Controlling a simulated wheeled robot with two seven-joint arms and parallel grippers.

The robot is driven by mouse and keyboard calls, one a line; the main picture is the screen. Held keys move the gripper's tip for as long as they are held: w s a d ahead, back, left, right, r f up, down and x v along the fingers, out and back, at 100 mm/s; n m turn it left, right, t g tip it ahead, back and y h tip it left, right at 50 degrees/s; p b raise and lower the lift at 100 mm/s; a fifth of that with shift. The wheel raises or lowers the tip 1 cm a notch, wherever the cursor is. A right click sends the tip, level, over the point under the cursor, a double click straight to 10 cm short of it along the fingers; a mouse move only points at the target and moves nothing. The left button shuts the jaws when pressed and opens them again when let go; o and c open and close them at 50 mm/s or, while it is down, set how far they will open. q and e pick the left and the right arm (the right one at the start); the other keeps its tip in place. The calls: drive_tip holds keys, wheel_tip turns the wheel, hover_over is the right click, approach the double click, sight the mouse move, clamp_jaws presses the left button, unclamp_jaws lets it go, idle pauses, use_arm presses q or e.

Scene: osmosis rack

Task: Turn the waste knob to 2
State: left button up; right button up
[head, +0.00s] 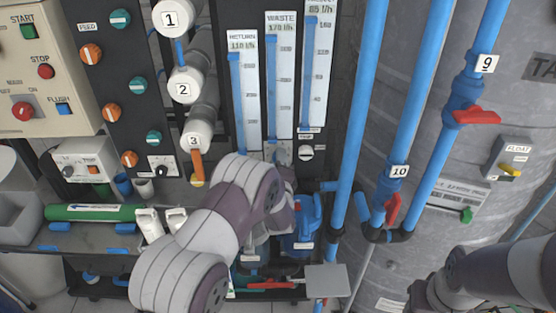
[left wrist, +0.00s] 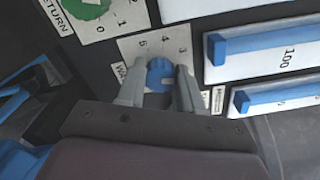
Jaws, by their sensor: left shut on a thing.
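The blue waste knob (left wrist: 159,75) sits on a pale numbered plate (left wrist: 134,49) in the left wrist view; the label is partly hidden. My left gripper (left wrist: 159,91) is shut on the knob, with a grey finger on each side. A pale mark shows on the knob's face, but I cannot tell which number it points to. In the head view the left gripper (head: 281,157) is at the foot of the WASTE gauge (head: 280,75), and my arm hides the knob. That gauge's display seems to read about 170. My right gripper is out of view.
The green return knob (left wrist: 88,7) is close by in the left wrist view. Blue pipes (head: 356,120) stand further right.

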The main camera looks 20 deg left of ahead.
use_arm(q)
drive_tip(key=shift+f+m, duration=0.15)
drive_tip(key=shift+m, duration=0.75)
drive_tip(key=o, duration=1)
drive_tip(key=shift+o, duration=0.2)
drive_tip(key=shift+s, duration=0.15)
drive_tip(key=b+v, duration=0.1)
drive_tip(key=v, duration=1.1)
drive_tip(key=shift+s, duration=0.3)
drive_tip(key=shift+d, duration=0.1)
